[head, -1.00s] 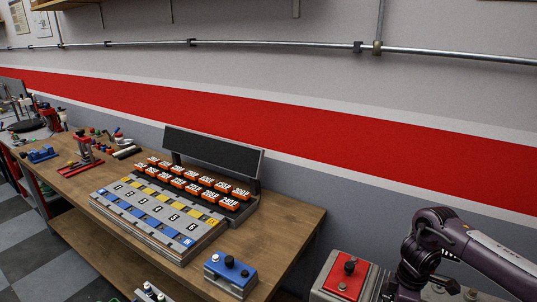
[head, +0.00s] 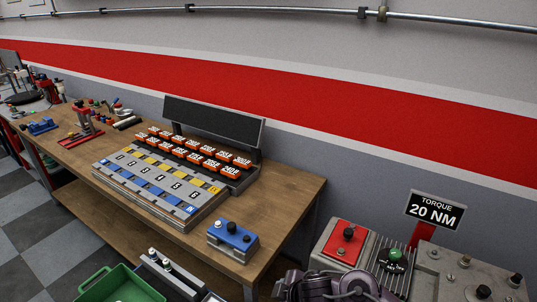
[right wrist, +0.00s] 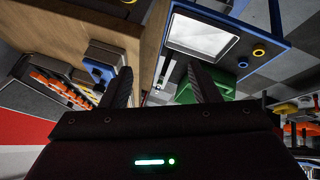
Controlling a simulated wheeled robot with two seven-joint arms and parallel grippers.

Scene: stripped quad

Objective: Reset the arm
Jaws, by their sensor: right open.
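My right arm (head: 335,286) shows at the bottom edge of the head view as dark purple-grey links, in front of the red-topped box. Its gripper lies out of the head view. In the right wrist view my right gripper (right wrist: 160,72) has its two dark fingers apart, with nothing between them. Beyond the fingers are a wooden bench edge and a green bin. My left arm and left gripper are in neither view.
A wooden bench (head: 285,195) holds a slotted panel (head: 165,190) with orange labelled blocks and a blue button box (head: 232,240). A red-topped box (head: 343,243), a green button (head: 394,256) and a "TORQUE 20 NM" sign (head: 435,210) stand right. A green bin (head: 120,285) sits low.

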